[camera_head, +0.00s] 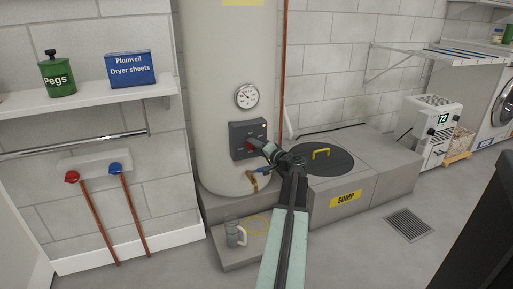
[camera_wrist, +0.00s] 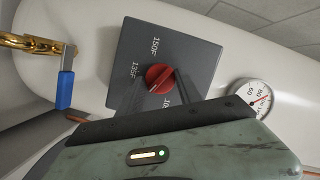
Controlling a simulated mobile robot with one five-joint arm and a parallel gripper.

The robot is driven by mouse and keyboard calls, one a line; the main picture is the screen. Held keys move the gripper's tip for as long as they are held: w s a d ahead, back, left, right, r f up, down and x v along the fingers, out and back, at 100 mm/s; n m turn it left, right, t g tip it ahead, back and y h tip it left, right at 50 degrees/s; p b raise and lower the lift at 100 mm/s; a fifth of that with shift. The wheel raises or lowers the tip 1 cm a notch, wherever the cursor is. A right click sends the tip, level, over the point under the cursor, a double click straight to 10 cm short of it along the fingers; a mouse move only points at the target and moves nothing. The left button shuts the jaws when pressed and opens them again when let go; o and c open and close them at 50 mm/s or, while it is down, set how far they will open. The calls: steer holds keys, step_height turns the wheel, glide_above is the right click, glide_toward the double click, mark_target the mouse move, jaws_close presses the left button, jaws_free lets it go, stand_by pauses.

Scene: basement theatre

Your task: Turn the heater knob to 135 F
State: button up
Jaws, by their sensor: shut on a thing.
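The heater is a tall cream tank (camera_head: 217,90). A dark grey control box (camera_head: 238,131) on its front carries a red round knob, which shows in the wrist view (camera_wrist: 160,78). The box there has white labels: 150F above the knob, 135F to its left, and a partly hidden one starting with 10 below. The knob's ridge slants from lower left to upper right; which label it points to I cannot tell for sure. My gripper (camera_head: 263,147) is at the box, shut on the knob, its fingers on either side of it.
A round gauge (camera_head: 247,96) sits above the box. A brass drain valve with a blue lever (camera_head: 262,170) is just below my gripper. A sump lid with a yellow handle (camera_head: 321,153) is to the right. A grey jug (camera_head: 232,232) stands on the low step.

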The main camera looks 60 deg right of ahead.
steer(key=shift+s+d, duration=0.15)
steer(key=shift+d, duration=0.1)
steer(key=o, duration=1.2)
steer(key=shift+o, duration=0.8)
steer(key=shift+a, duration=0.1)
steer(key=v, duration=0.7)
steer(key=shift+s+a+p, duration=0.15)
steer(key=shift+s+p, duration=0.15)
